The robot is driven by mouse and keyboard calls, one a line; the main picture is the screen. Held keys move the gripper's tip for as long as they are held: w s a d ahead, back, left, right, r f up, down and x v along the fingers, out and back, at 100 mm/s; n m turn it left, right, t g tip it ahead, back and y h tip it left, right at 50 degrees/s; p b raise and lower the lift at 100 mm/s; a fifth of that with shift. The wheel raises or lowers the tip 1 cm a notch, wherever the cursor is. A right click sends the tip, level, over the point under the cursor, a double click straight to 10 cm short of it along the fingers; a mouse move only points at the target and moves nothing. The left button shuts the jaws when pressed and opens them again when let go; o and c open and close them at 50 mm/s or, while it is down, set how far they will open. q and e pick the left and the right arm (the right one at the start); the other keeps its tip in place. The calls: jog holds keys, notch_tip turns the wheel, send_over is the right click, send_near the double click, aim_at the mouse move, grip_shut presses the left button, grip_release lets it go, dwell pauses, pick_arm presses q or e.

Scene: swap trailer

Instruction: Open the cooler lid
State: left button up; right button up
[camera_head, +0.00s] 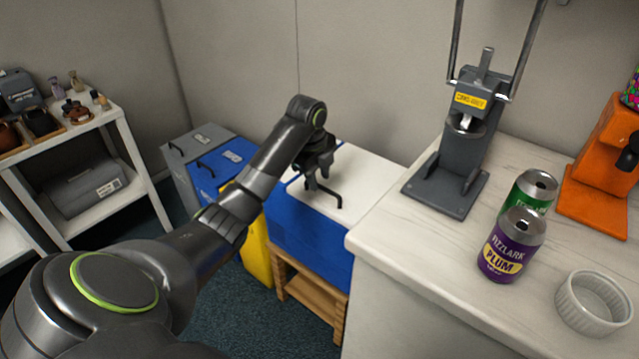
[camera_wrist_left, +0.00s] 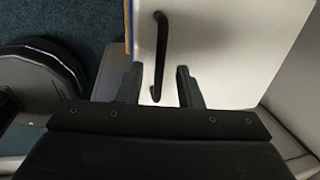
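The cooler (camera_head: 309,241) is a blue box with a white lid (camera_head: 372,176), standing on a wooden stand left of the counter. The lid looks closed. A black bar handle (camera_head: 334,193) is on the lid; it also shows in the left wrist view (camera_wrist_left: 161,50). My left gripper (camera_head: 313,186) is over the lid at the handle. In the left wrist view my left gripper (camera_wrist_left: 158,88) is open, with a finger on each side of the handle's near end and gaps between. My right gripper is in neither view.
The counter (camera_head: 400,262) at the right holds a grey press (camera_head: 446,178), a purple can (camera_head: 511,246), a green can (camera_head: 532,187), a white ramekin (camera_head: 593,303) and an orange machine (camera_head: 597,180). Grey and blue bins (camera_head: 185,165) stand left of the cooler, with a shelf (camera_head: 100,128) further left.

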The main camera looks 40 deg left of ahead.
pick_arm(q)
jog(key=shift+w+f, duration=0.15)
jog(key=shift+f, duration=0.7)
jog(key=shift+c, duration=0.3)
grip_shut()
